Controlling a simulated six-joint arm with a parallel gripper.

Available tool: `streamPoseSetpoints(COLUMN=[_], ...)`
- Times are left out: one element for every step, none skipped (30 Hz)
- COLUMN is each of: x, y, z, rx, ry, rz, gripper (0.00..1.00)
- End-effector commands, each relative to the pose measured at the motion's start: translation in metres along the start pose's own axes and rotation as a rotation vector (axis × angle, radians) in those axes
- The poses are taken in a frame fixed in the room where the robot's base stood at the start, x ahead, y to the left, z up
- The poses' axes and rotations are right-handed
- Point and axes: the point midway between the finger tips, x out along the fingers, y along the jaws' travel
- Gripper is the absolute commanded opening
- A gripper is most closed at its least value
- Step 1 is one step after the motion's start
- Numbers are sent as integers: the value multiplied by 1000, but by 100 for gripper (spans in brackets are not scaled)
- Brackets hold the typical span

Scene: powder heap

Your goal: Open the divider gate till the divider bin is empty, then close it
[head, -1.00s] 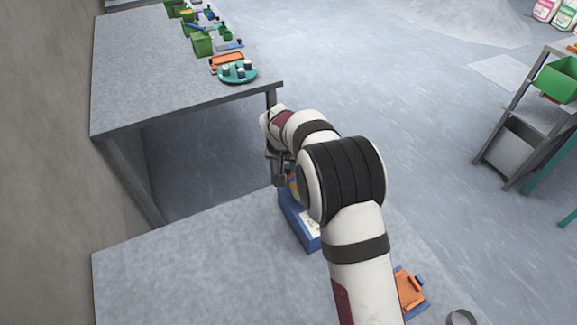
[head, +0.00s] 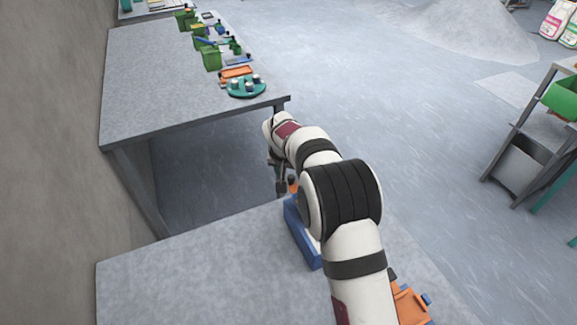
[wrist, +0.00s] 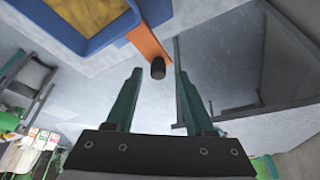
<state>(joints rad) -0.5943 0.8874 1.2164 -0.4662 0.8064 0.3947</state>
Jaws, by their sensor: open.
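The divider bin (wrist: 38,22) shows in the wrist view at the upper left, a blue-framed box with a yellowish inside; I cannot tell how much powder it holds. An orange strip (wrist: 147,42), apparently the divider gate's handle, sticks out from the bin and ends in a black knob (wrist: 158,68). My gripper (wrist: 156,72) is open, with its two green fingers on either side of the knob and apart from it. In the head view the bin's blue base (head: 303,236) is partly hidden behind my arm, and my gripper (head: 281,190) is beside it.
The near table (head: 190,270) has clear room to the left of the bin. An orange tray (head: 411,305) lies at its right. A far table (head: 160,95) holds a teal round tray (head: 246,92) and several green bins.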

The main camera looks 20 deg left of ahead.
Motion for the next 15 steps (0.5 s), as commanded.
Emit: streamPoseSetpoints(x=[-7, -13, -23, -31, -40, -53, -62, -72, -84, -94, -103, -114, -121, -127, -135], y=[0, -1, 0, -1, -1, -1, -1, -1, -1, -1, -1, -1, -1, -1, -1], z=[-1, -1, 0, -1, -1, -1, -1, -1, -1, -1, -1, -1, -1, 0, 0], rx=[0, 0, 0, 0, 0, 0, 0, 0, 1, 1, 0, -1, -1, -1, 0], ry=[2, 3, 2, 4, 5, 5, 5, 5, 4, 5, 5, 4, 5, 4, 3], rz=[-1, -2, -1, -2, -3, -3, -3, -3, -3, -3, -3, -2, -3, -2, -2], gripper=[54, 54, 54, 54, 54, 54, 54, 54, 54, 54, 54, 54, 54, 54, 54])
